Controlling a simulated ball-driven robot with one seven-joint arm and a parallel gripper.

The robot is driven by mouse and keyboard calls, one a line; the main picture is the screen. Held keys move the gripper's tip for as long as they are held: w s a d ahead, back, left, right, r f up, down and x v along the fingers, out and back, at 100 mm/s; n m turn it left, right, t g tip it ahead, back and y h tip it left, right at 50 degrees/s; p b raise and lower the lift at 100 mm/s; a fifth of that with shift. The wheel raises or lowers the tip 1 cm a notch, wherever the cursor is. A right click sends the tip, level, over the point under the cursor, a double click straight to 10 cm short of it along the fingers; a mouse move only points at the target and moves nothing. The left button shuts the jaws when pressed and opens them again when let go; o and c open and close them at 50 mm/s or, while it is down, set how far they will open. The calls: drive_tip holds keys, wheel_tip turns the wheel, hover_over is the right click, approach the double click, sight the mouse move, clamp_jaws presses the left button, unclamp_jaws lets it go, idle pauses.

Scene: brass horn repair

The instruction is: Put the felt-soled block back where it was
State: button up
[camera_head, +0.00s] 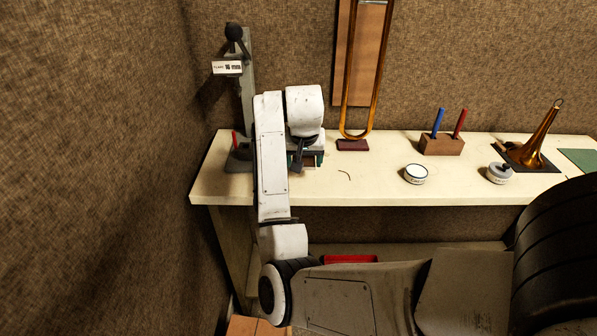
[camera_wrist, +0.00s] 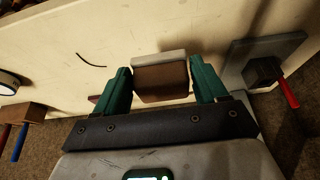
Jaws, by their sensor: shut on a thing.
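My gripper (camera_wrist: 160,70) is shut on the felt-soled block. In the wrist view the block (camera_wrist: 162,82) is brown with a pale grey layer (camera_wrist: 158,57) along one face, and it sits between the two green fingers. In the head view my gripper (camera_head: 306,159) is over the left part of the cream bench (camera_head: 380,185); my arm and wrist hide most of the block there. I cannot tell whether the block touches the bench top.
Left of my gripper stands a grey press (camera_head: 247,95) with a red handle (camera_head: 235,140). To the right are a dark red pad (camera_head: 352,145) under a brass slide (camera_head: 347,105), a white tin (camera_head: 416,174), a wooden tool holder (camera_head: 442,145), a grey pot (camera_head: 499,174) and a brass bell (camera_head: 538,140).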

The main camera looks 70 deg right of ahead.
sight(298, 182)
drive_tip(key=shift+w+f, duration=0.45)
drive_tip(key=shift+f, duration=0.05)
drive_tip(key=f, duration=0.4)
drive_tip(key=shift+w+d+p, duration=0.1)
drive_tip(key=shift+w+p, duration=0.2)
drive_tip(key=shift+w, duration=0.05)
drive_tip(key=o, duration=0.9)
drive_tip(key=shift+r, duration=0.1)
drive_tip(key=v, duration=1.2)
drive_tip(key=shift+s, duration=0.1)
drive_tip(key=s+a+f+n+y, duration=0.1)
drive_tip(key=s+a+f+n, duration=0.3)
drive_tip(key=a+f, duration=0.4)
drive_tip(key=s+a+f+n+y, duration=0.1)
drive_tip(key=s+a+f+n, duration=0.3)
drive_tip(key=a, duration=0.7)
drive_tip(key=s+a+f+n+y, duration=0.1)
drive_tip(key=s+a+f+n, duration=0.4)
drive_tip(key=a+f, duration=0.5)
drive_tip(key=shift+s+a+f+g+y, duration=0.15)
drive_tip(key=shift+s+f+y, duration=0.05)
drive_tip(key=shift+s+f, duration=0.45)
drive_tip(key=shift+s+a+f+g+y, duration=0.15)
drive_tip(key=shift+s+f+y, duration=0.05)
drive_tip(key=shift+s+f, duration=0.45)
